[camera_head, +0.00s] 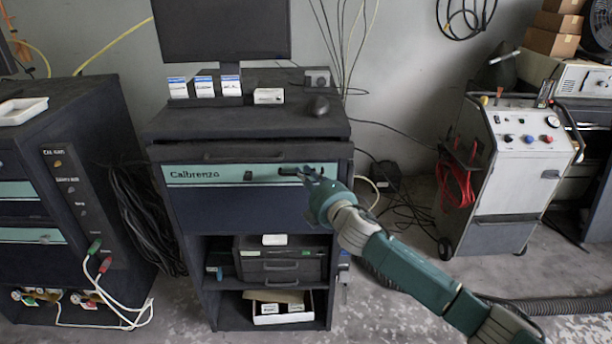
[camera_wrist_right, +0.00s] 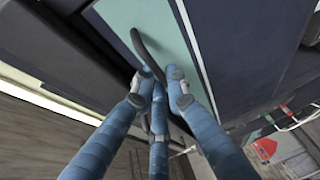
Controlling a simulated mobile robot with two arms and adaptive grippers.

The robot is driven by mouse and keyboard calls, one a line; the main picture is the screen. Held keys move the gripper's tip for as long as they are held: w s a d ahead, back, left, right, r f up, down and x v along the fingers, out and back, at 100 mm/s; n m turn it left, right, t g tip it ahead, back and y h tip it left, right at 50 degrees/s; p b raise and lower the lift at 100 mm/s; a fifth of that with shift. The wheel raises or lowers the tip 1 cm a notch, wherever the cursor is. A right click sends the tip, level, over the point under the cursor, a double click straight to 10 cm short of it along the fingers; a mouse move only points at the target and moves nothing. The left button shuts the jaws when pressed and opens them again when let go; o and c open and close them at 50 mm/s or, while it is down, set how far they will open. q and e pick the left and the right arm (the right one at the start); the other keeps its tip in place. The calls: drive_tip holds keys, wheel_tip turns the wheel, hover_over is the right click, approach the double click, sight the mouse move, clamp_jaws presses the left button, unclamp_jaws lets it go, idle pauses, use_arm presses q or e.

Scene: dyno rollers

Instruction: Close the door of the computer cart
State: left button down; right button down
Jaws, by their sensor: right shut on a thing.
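The computer cart (camera_head: 250,130) is a dark cabinet in the middle of the head view. Its front panel (camera_head: 215,207) has a teal strip marked "Calbrenzo" and a dark blue lower part. The open compartment under it shows a shelf and boxes. A dark handle (camera_head: 287,171) is on the right of the teal strip. In the right wrist view, the curved handle (camera_wrist_right: 143,48) runs between the blue fingers. My right gripper (camera_head: 308,181) is shut on this handle; its fingertips (camera_wrist_right: 158,84) are close to the panel. My left gripper is not in view.
A second dark cabinet (camera_head: 75,150) with cables stands at the left. A white wheeled machine (camera_head: 515,165) stands at the right. A monitor (camera_head: 222,28) and small boxes are on the cart top. A dark hose (camera_head: 560,306) lies on the floor at the lower right.

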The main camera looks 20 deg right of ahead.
drive_tip(key=c, duration=1.9)
unclamp_jaws()
drive_tip(key=shift+w+d+r, duration=0.15)
drive_tip(key=shift+r, duration=0.2)
drive_tip(key=shift+o, duration=0.9)
drive_tip(key=shift+f, duration=0.15)
drive_tip(key=shift+s+f, duration=0.1)
drive_tip(key=shift+s, duration=0.2)
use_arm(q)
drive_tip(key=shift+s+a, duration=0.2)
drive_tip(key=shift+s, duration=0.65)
use_arm(e)
drive_tip(key=s+d+r, duration=0.1)
drive_tip(key=s, duration=1)
drive_tip(key=shift+s+d, duration=0.2)
drive_tip(key=shift+s, duration=0.05)
